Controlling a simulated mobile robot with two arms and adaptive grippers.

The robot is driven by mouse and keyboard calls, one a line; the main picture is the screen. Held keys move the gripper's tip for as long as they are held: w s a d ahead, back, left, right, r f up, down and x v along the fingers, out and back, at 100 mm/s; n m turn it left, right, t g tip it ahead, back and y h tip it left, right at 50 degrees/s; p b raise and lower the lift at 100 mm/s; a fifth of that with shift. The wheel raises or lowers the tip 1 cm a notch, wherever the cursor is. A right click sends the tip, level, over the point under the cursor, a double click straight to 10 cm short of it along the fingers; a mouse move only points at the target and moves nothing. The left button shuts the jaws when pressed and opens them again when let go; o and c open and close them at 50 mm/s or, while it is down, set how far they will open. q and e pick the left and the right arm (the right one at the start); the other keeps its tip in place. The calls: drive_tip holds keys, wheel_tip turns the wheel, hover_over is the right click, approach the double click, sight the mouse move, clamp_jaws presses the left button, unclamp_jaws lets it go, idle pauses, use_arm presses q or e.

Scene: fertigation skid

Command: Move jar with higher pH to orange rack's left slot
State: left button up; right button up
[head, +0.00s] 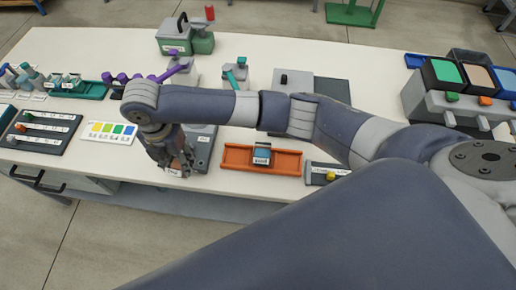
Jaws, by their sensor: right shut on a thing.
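The orange rack (236,158) lies near the front edge of the white bench, right of my right gripper. A small jar (262,154) with a dark and blue body and a white label stands around the middle of the rack; the rack's left part looks empty. My right gripper (182,167) points down at the front edge, shut on a small reddish-brown jar (187,161), mostly hidden by the fingers. A white label (173,172) shows just below the fingers. No pH values are readable. My left gripper is not in view.
A grey device (204,142) is partly behind my right gripper. A colour chart card (108,131) and a dark lever panel (42,128) lie to the left. A dark box with a yellow knob (331,176) sits right of the rack. My right arm spans the bench.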

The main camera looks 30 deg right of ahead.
drive_tip(key=shift+w+a+r+n, duration=0.1)
drive_tip(key=shift+w+a+n, duration=0.1)
drive_tip(key=shift+n, duration=0.1)
drive_tip(key=shift+d, duration=0.3)
drive_tip(key=p, duration=0.5)
approach(236, 158)
drive_tip(key=shift+a, duration=0.45)
drive_tip(key=shift+d+f, duration=0.2)
drive_tip(key=shift+d, duration=0.4)
wheel_tip(236, 158, down, 3)
drive_tip(key=shift+a+r+p, duration=0.1)
drive_tip(key=shift+a+p, duration=0.05)
drive_tip(key=shift+p, duration=0.4)
drive_tip(key=shift+w+f, duration=0.1)
drive_tip(key=shift+f, duration=0.35)
drive_tip(key=shift+f, duration=0.1)
drive_tip(key=o, duration=0.8)
drive_tip(key=shift+o, duration=0.2)
